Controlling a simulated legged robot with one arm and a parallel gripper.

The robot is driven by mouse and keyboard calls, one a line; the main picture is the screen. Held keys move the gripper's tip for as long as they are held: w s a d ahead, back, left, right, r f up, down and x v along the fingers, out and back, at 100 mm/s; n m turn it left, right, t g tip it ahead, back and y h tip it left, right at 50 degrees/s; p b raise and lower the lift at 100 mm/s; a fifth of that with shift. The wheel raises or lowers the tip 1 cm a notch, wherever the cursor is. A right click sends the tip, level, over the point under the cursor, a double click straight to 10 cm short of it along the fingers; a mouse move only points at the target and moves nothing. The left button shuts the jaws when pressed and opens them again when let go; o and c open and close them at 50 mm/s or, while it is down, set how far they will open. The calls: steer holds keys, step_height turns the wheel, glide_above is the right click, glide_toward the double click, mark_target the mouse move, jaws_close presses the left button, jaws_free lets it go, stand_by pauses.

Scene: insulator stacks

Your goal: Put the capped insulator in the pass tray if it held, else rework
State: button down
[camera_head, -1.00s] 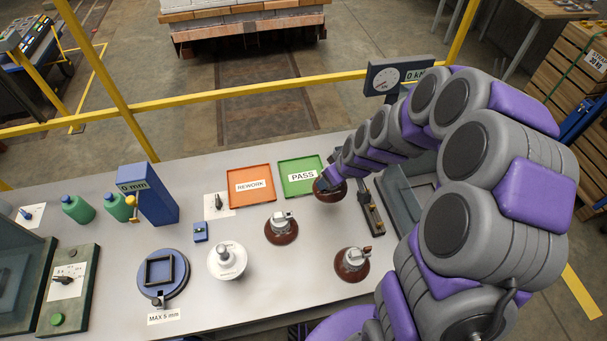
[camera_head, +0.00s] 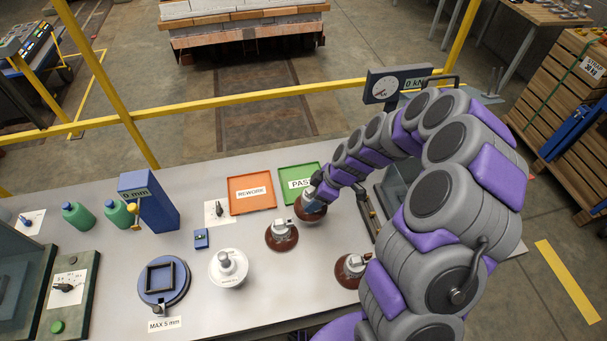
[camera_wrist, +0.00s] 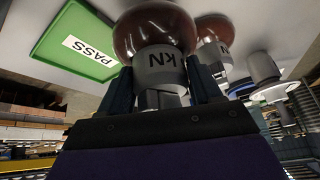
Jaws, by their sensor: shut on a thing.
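My gripper (camera_head: 316,194) is shut on a brown insulator (camera_head: 310,213) with a grey metal cap. In the wrist view the same brown insulator (camera_wrist: 154,30) shows its grey cap marked "KN" between my two fingers (camera_wrist: 160,92). In the head view it is just in front of the green pass tray (camera_head: 296,172). The wrist view shows the pass tray (camera_wrist: 75,40) beside it. The orange rework tray (camera_head: 251,207) lies left of the pass tray. Both trays look empty where visible. I cannot tell whether the held insulator touches the table.
A brown insulator (camera_head: 281,236) stands close to the held one, and another (camera_head: 350,270) stands nearer, partly behind my arm. A white insulator (camera_head: 228,267) stands by a blue round fixture (camera_head: 164,281). A dial gauge (camera_head: 384,88) reading "0 kN" stands at the back right.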

steer(key=shift+w+a+f+b, duration=0.45)
steer(key=shift+w+f, duration=0.35)
steer(key=shift+w, duration=1.35)
steer(key=shift+w+a+f+b, duration=0.3)
steer(key=shift+w+f+b, duration=0.4)
steer(key=shift+w, duration=1.5)
steer(key=shift+w+a+f+b, duration=0.4)
steer(key=shift+w+f, duration=0.45)
steer(key=shift+w, duration=1.3)
steer(key=shift+c, duration=1)
jaws_free()
steer(key=shift+d, duration=0.1)
steer(key=shift+r, duration=0.1)
steer(key=p+v, duration=0.2)
steer(key=v, duration=1)
